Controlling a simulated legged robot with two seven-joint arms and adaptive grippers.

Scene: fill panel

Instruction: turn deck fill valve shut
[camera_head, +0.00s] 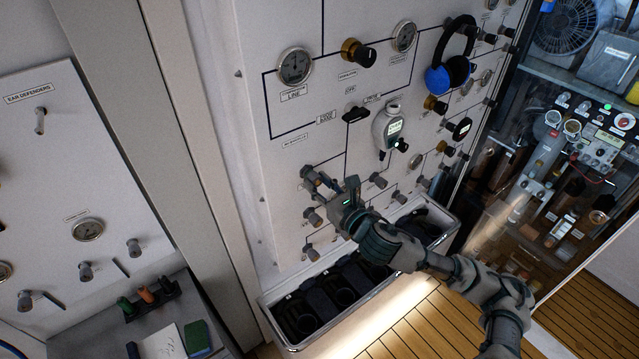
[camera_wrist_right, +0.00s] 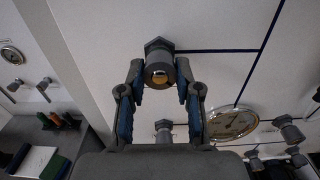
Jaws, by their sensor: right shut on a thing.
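My right gripper (camera_head: 322,183) reaches the lower left part of the white fill panel (camera_head: 285,190). In the right wrist view its two blue-padded fingers (camera_wrist_right: 159,78) are shut on a grey valve knob (camera_wrist_right: 158,62) with a brass-coloured centre, one finger on each side. In the head view this valve (camera_head: 307,172) is partly covered by the fingers. A dark line runs from it across the panel. No legible label shows beside it, and how far it is turned cannot be told. My left gripper is not in view.
Other grey valves (camera_head: 312,216) sit close below the gripper, and a black lever (camera_head: 356,114) is above. A round gauge (camera_wrist_right: 232,123) shows in the wrist view. A tray of black holders (camera_head: 345,290) lies below the panel. Blue-and-black ear defenders (camera_head: 447,76) hang at upper right.

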